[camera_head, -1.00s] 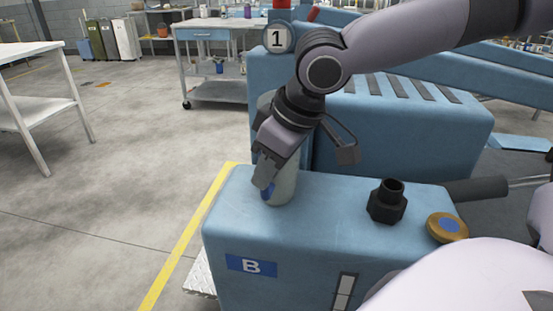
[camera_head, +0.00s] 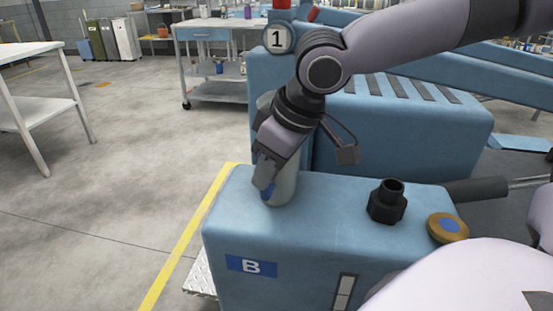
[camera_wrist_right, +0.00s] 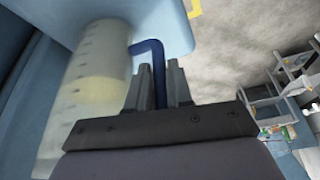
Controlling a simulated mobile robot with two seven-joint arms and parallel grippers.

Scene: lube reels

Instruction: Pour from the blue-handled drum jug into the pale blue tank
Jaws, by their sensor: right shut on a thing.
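The pale blue tank (camera_head: 310,235) carries a blue "B" plate on its front. A black filler neck (camera_head: 388,200) stands open on its top. The drum jug (camera_head: 285,187) stands upright at the left of the tank top, partly hidden by my gripper. My right gripper (camera_head: 264,178) is shut on its blue handle. In the right wrist view the handle (camera_wrist_right: 150,48) runs between the fingers (camera_wrist_right: 160,85), and the translucent, marked jug body (camera_wrist_right: 92,85) shows pale liquid inside. My left gripper is not in view.
A taller blue machine body with dark slats (camera_head: 400,130) stands behind the tank, with a round "1" sign (camera_head: 278,38). A black-gripped lever (camera_head: 475,189) lies right of the neck. A workbench (camera_head: 215,35) and a white table (camera_head: 30,80) stand on open floor at left.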

